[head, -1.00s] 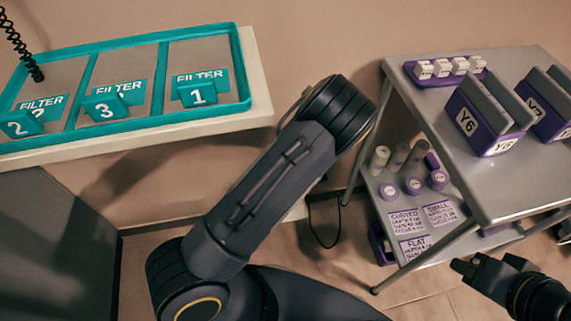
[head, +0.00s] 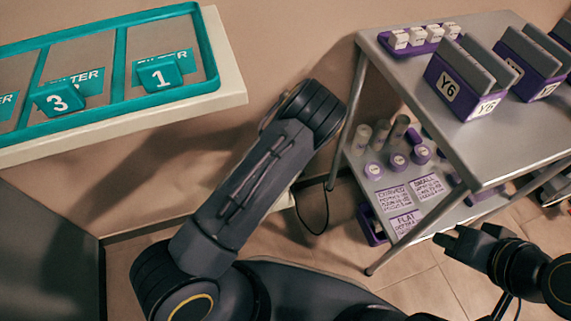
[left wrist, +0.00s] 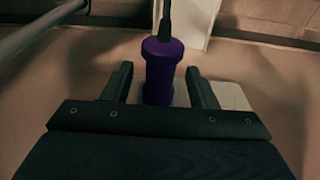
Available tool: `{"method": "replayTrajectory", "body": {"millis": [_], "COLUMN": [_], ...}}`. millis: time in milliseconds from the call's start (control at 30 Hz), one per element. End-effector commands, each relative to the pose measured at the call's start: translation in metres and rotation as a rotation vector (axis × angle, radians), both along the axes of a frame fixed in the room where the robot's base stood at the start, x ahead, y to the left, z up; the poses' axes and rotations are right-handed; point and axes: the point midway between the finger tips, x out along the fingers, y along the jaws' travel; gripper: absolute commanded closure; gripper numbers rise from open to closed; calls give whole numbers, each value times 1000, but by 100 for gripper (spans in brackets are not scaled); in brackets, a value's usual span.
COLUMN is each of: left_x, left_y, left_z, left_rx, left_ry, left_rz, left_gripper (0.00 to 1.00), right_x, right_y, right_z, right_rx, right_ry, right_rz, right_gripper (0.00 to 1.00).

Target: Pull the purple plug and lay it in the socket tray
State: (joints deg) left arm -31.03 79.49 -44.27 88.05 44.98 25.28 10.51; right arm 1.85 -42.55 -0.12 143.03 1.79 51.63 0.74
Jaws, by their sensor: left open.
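In the left wrist view the purple plug (left wrist: 163,72) has a wider top and a black cord rising from it. It stands against a pale plate. My left gripper (left wrist: 157,82) is open, its two fingers on either side of the plug, with a gap visible at each side. In the head view my left arm hides that gripper and the plug. My right gripper (head: 446,240) is at the lower right, in front of the trolley; its jaw gap does not show clearly. I cannot identify a socket tray with certainty.
A metal trolley (head: 475,150) stands at right, with a purple rack of white blocks (head: 418,40) and Y6 holders (head: 465,85) on top. Labelled cards and cylinders are on its lower shelf. A teal filter tray (head: 125,62) sits on a table at left. A black cable (head: 326,215) hangs near the wall.

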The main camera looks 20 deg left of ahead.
Motion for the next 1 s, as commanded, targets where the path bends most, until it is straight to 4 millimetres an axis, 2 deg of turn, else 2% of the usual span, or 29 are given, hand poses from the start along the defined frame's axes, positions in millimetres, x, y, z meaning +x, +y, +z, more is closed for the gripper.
{"method": "replayTrajectory", "body": {"millis": [67,400,1000], "left_x": [0,0,-12], "left_y": [0,0,-8], "left_z": [0,0,1], "left_rx": [0,0,-1], "left_ry": [0,0,-1], "left_rz": [0,1,2], "left_gripper": [50,94,96], "right_x": [0,0,0], "right_y": [0,0,0], "right_z": [0,0,3], "right_rx": [0,0,0], "right_ry": [0,0,0], "right_rz": [0,0,0], "right_gripper": [100,100,100]}}
